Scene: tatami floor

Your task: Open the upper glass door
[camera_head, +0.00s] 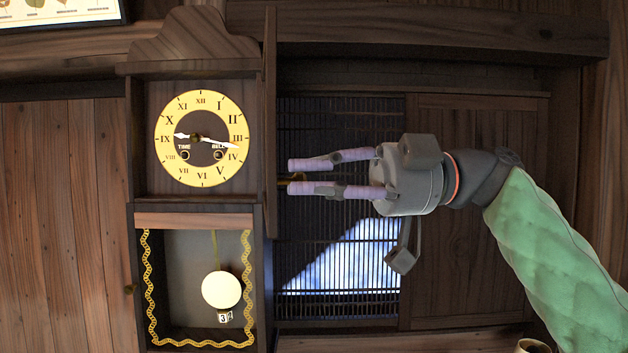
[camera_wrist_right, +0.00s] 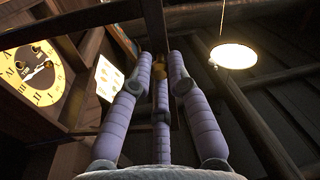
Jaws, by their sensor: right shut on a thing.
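A dark wooden wall clock stands at the left of the head view, with a yellow dial (camera_head: 198,138) that also shows in the wrist view (camera_wrist_right: 36,72). Its upper door (camera_head: 270,90) appears nearly edge-on at the right of the dial, standing out from the case. A small brass knob (camera_head: 291,180) is on that door. My right gripper (camera_head: 290,176) comes from the right, its lavender fingers closed around the knob (camera_wrist_right: 160,68). The fingertips partly hide the knob. My left gripper is not in view.
The lower glass door (camera_head: 196,220) looks shut over a round pendulum (camera_head: 221,290). Behind my gripper is a slatted window (camera_head: 340,250) with dark wood panels. A lit round lamp (camera_wrist_right: 234,56) hangs at the upper right of the wrist view.

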